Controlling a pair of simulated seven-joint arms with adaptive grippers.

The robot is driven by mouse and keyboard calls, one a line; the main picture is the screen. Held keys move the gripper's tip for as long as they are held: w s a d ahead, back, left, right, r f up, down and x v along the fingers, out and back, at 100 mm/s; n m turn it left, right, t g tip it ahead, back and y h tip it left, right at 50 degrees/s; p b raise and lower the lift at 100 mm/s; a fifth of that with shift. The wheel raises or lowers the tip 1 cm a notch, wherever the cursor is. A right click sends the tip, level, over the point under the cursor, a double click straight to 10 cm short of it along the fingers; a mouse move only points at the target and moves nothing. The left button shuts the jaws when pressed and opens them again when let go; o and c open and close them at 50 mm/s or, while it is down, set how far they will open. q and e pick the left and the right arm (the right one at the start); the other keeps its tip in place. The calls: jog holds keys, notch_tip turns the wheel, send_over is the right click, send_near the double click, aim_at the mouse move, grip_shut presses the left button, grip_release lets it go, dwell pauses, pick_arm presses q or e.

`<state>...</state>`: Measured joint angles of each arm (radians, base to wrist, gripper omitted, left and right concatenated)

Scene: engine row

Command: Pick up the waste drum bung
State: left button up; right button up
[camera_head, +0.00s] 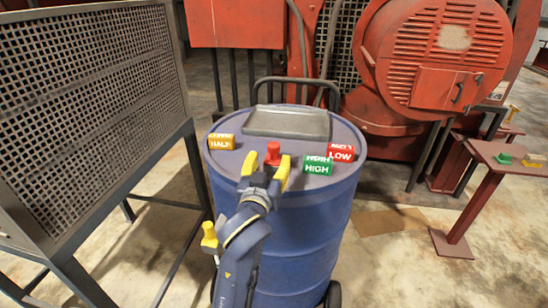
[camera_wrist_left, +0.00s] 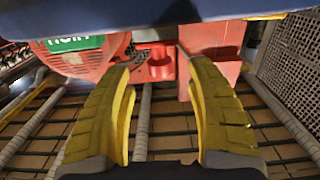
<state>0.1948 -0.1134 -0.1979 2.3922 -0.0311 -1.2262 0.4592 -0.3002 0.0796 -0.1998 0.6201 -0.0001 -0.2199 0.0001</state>
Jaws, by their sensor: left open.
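The red waste drum bung (camera_head: 272,150) stands upright on the lid of the blue drum (camera_head: 303,220), near its front edge. My left gripper (camera_head: 265,170) is open at the drum's near rim, with its yellow fingers to either side of the bung's line. In the left wrist view the red bung (camera_wrist_left: 157,66) shows between and just beyond the open yellow fingertips (camera_wrist_left: 155,58). I cannot tell whether either finger touches it. The gripper hides the drum rim below the bung. My right gripper is not in view.
On the lid are a yellow HALF block (camera_head: 221,142), a green HIGH block (camera_head: 318,166), a red LOW block (camera_head: 341,153) and a grey tray (camera_head: 287,134). A mesh panel (camera_head: 95,105) stands left. A red table (camera_head: 515,163) stands right, with red machinery (camera_head: 440,55) behind.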

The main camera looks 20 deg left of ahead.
aim_at(272, 154)
pick_arm(q)
jog(key=shift+w+a, duration=0.15)
jog(key=shift+w, duration=1.3)
jog(key=shift+w+a, duration=0.15)
jog(key=shift+w, duration=1.3)
grip_shut()
